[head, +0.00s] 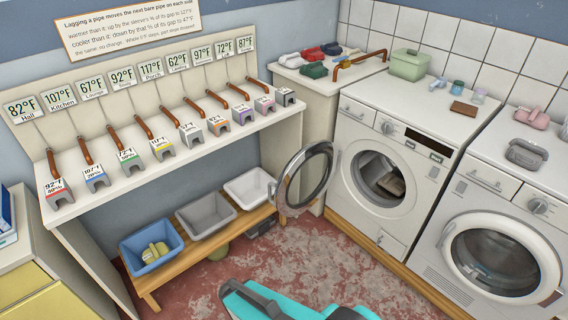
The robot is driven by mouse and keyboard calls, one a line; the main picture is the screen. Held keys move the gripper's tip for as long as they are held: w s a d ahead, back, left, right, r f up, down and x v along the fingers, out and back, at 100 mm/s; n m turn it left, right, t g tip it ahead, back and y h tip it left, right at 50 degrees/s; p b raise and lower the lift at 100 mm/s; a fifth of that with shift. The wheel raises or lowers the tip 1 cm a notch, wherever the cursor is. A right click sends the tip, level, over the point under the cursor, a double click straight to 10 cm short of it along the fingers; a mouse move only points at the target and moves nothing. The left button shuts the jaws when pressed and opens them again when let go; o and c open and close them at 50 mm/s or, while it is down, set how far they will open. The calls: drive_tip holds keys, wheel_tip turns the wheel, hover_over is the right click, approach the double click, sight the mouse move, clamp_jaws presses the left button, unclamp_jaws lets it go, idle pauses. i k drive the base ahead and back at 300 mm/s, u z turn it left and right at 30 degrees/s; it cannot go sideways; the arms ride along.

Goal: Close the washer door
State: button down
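The washer (398,140) is the white front-loader right of centre. Its round door (304,177), a silver ring with a glass middle, stands wide open. The door swings out to the left of the opening, in front of the corner cabinet and the bench end. The round drum opening (378,182) is uncovered, and something pale lies inside. A teal and dark part of my own body shows at the bottom edge, below the door and apart from it. My gripper's fingers are not in view.
A second white machine (500,225) at the right has its round door shut. A low wooden bench (190,262) with blue, grey and white tubs stands left of the open door. The red, worn floor (340,265) before the washer is clear.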

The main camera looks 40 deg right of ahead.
sight(334, 155)
drive_tip(key=i, duration=0.9)
drive_tip(key=u, duration=0.05)
